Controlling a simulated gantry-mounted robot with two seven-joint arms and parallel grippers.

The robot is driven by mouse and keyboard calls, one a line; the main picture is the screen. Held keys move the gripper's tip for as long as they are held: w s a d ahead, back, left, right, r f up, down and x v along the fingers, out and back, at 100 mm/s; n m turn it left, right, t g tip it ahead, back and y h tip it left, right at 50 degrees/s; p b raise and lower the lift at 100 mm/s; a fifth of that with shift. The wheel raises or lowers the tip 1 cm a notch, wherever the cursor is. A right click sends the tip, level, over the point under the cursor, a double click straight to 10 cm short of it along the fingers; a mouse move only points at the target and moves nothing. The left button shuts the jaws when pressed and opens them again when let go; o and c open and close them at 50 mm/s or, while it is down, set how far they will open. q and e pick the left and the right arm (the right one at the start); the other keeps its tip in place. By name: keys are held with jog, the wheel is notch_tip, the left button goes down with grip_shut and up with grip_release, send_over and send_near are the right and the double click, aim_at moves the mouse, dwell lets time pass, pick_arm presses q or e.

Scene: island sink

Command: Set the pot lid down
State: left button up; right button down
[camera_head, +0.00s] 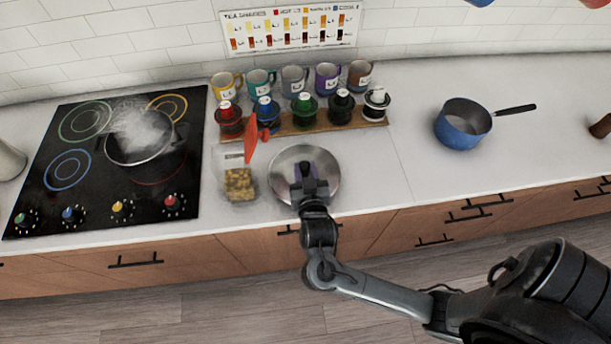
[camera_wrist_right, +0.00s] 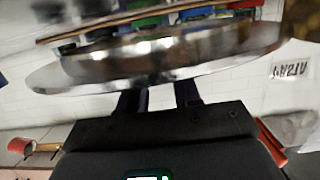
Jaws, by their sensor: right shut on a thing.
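The pot lid (camera_head: 327,172) is a round, shiny metal disc over the front of the counter. My right gripper (camera_head: 308,180) is shut on it at its middle. In the right wrist view the lid (camera_wrist_right: 205,58) fills the upper part, with the fingers (camera_wrist_right: 160,98) against it. Whether it touches the counter or hangs just above is hard to tell. A dark pot (camera_head: 150,158) stands open and steaming on the black stove (camera_head: 75,195) at left. My left gripper is not in view.
A clear container of pasta (camera_head: 240,185) and a red utensil (camera_head: 251,137) are left of the lid. Behind it a wooden rack (camera_head: 285,130) holds several coloured-topped jars, with mugs behind. A blue saucepan (camera_head: 460,130) stands at right. The counter (camera_head: 385,170) between lid and saucepan is clear.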

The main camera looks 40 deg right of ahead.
aim_at(306, 176)
jog(key=shift+f, duration=1.35)
jog(key=shift+f, duration=0.2)
jog(key=c, duration=0.8)
grip_release()
jog(key=shift+r, duration=0.1)
jog(key=shift+s+a+r, duration=0.2)
jog(key=shift+s+a, duration=0.05)
jog(key=shift+s, duration=0.2)
jog(key=v, duration=0.9)
jog(key=shift+s+a+p, duration=0.2)
jog(key=shift+p, duration=0.15)
jog(key=shift+o, duration=0.5)
jog(key=shift+s+a+r, duration=0.2)
jog(key=shift+s+a, duration=0.2)
jog(key=shift+s, duration=0.2)
